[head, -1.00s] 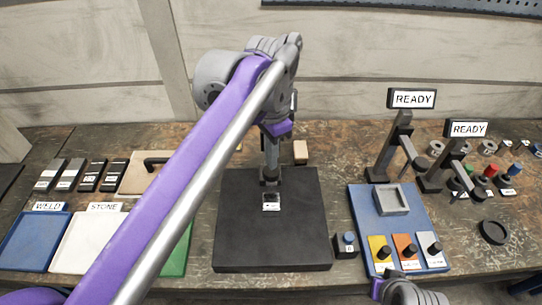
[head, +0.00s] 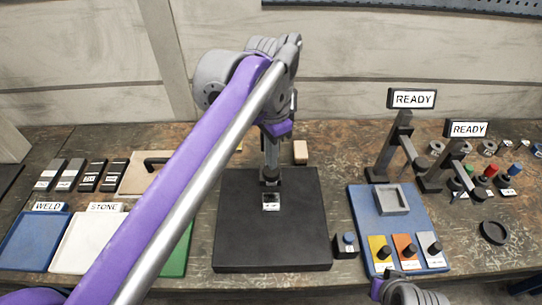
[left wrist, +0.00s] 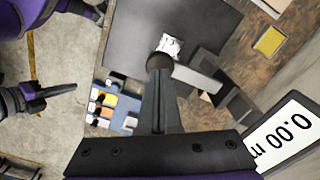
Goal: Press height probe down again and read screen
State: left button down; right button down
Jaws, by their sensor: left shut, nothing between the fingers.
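The height probe's screen (left wrist: 286,138) shows at the right edge of the left wrist view, tilted, and reads 0.00 with its unit cut off. In the head view my left arm hides most of it. My left gripper (head: 270,180) points down over the black plate (head: 235,235), its fingers shut and empty. In the left wrist view its fingers (left wrist: 160,75) end at a dark round knob, apparently the probe's; I cannot tell whether they touch. A small silver, labelled piece (head: 271,203) lies just below. My right gripper (head: 402,290) is at the bottom of the head view.
A blue board (head: 365,215) with a grey square holder and coloured switches stands to the right. Two READY signs (head: 412,99) stand behind it. Blue WELD (head: 35,240) and white STONE trays lie left.

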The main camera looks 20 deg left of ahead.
aim_at(272, 177)
pick_arm(q)
jog(key=shift+f, duration=0.1)
pick_arm(e)
jog(key=shift+f, duration=0.1)
